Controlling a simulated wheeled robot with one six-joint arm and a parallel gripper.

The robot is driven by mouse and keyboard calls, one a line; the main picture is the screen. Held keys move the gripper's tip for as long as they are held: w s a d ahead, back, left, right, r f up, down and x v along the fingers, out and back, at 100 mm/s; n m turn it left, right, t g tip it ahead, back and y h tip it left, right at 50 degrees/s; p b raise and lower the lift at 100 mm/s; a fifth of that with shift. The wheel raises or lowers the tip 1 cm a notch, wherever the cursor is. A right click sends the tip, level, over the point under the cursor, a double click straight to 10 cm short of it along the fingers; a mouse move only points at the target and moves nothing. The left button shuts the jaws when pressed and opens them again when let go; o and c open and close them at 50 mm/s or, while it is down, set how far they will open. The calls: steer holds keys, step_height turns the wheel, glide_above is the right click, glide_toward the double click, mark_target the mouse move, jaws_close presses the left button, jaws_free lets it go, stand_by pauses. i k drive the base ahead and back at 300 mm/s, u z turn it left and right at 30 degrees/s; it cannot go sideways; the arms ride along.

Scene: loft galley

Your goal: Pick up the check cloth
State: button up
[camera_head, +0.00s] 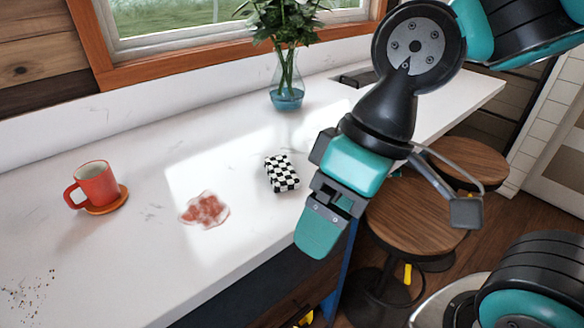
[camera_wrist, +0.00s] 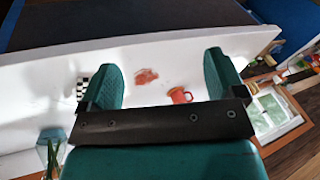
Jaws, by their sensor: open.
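The check cloth (camera_head: 281,173) is a small folded block with black and white squares. It lies on the white counter, right of a red-brown stain, in the head view. In the wrist view the cloth (camera_wrist: 82,88) shows at the left, partly hidden behind one finger. My gripper (camera_head: 322,215) is to the right of the cloth and apart from it, near the counter's front edge. In the wrist view my gripper (camera_wrist: 166,82) has its two teal fingers wide apart, with nothing held between them.
A red mug (camera_head: 97,184) stands on an orange coaster (camera_head: 107,205) at the left. A red-brown stain (camera_head: 205,210) marks the white counter (camera_head: 150,240). A glass vase (camera_head: 287,88) with leafy flowers stands at the back. Round wooden stools (camera_head: 415,212) stand at the right. Dark crumbs lie front left.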

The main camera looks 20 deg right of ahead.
mark_target(282, 175)
steer(key=z, duration=0.9)
steer(key=k, duration=1.15)
steer(key=z, duration=0.85)
steer(key=i, duration=1.35)
steer(key=u, duration=1.55)
steer(key=i, duration=0.7)
steer(key=u, duration=0.75)
